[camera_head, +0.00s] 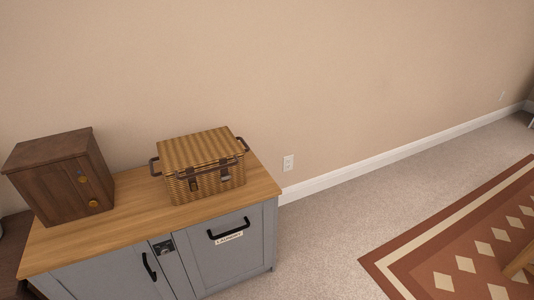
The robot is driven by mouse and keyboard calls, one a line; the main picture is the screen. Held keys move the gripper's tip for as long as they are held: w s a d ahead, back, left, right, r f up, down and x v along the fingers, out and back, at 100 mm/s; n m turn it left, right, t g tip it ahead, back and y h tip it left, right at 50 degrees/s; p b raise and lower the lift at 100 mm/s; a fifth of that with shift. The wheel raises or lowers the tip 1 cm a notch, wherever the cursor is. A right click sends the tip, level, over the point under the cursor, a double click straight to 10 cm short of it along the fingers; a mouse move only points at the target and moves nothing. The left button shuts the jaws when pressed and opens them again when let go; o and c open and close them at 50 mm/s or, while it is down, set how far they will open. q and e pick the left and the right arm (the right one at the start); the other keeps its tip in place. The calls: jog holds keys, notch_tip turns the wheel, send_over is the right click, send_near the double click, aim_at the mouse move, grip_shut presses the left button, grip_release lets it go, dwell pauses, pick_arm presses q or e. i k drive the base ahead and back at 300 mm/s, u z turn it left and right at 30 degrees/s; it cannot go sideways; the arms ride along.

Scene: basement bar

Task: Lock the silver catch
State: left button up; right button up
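A woven wicker basket (207,152) with a closed lid and dark handles stands on the wooden top of a grey cabinet. Its front has two small catches: a brownish one (193,184) at left and a greyer one (225,174) at right. They are too small to tell whether either is locked. A small dark and grey plate (163,247) sits on the grey cabinet front between its doors; whether it is a catch is unclear. A dark brown wooden box (62,175) at left has round brass-coloured fittings on its front. Neither of my grippers is in view.
The grey cabinet (236,264) has black handles and a label on its right door. It stands against a beige wall with an outlet (288,162). Carpet to the right is open, with a patterned red rug (470,240) and a wooden piece at the right edge.

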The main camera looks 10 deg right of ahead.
aim_at(228, 176)
jog(key=z, duration=0.1)
jog(key=i, duration=0.7)
jog(key=z, duration=0.75)
